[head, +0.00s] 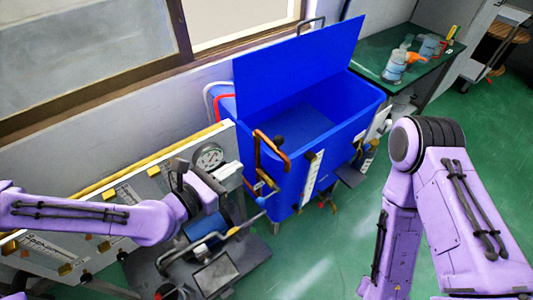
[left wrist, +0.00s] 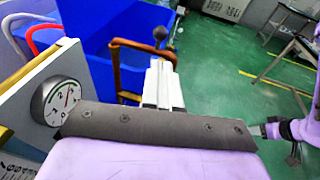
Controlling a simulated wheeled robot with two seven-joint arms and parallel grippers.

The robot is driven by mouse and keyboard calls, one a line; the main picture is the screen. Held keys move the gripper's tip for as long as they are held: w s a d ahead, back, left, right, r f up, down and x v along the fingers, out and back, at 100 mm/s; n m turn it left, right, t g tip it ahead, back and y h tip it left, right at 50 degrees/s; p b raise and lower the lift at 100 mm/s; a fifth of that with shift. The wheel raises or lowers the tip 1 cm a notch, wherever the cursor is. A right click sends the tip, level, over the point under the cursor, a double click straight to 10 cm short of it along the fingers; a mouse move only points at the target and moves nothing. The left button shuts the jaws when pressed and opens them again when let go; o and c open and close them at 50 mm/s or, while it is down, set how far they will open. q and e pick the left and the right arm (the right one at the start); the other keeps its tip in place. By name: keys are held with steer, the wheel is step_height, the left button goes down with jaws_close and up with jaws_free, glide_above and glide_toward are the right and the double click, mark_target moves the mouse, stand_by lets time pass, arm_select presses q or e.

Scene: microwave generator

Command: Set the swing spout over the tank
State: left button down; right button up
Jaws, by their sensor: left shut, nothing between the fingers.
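The blue tank (head: 352,123) stands in the middle of the head view with its lid (head: 300,60) raised; it also shows in the left wrist view (left wrist: 90,28). The swing spout (head: 271,147) is a bent copper-brown pipe at the tank's near left corner. I cannot tell whether its end is over the opening. In the left wrist view the spout (left wrist: 140,46) bends just beyond my fingers. My left gripper (head: 240,177) is shut and empty, close to the spout; I cannot tell whether they touch. My right gripper is out of view; only my right arm shows.
A panel with a round gauge (head: 209,156) stands left of the tank. A black ball-ended lever (left wrist: 160,34) is just beyond my fingers. A green bench (head: 440,62) with jars is behind right.

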arm_select(q)
steer(key=f+b, duration=0.2)
steer(key=p, duration=0.3)
glide_toward(275, 143)
steer(key=x, duration=0.5)
steer(key=shift+w+d, duration=0.25)
steer(key=shift+w+d+f+p, duration=0.15)
steer(key=shift+w+d+p, duration=0.2)
steer(key=shift+w, duration=0.1)
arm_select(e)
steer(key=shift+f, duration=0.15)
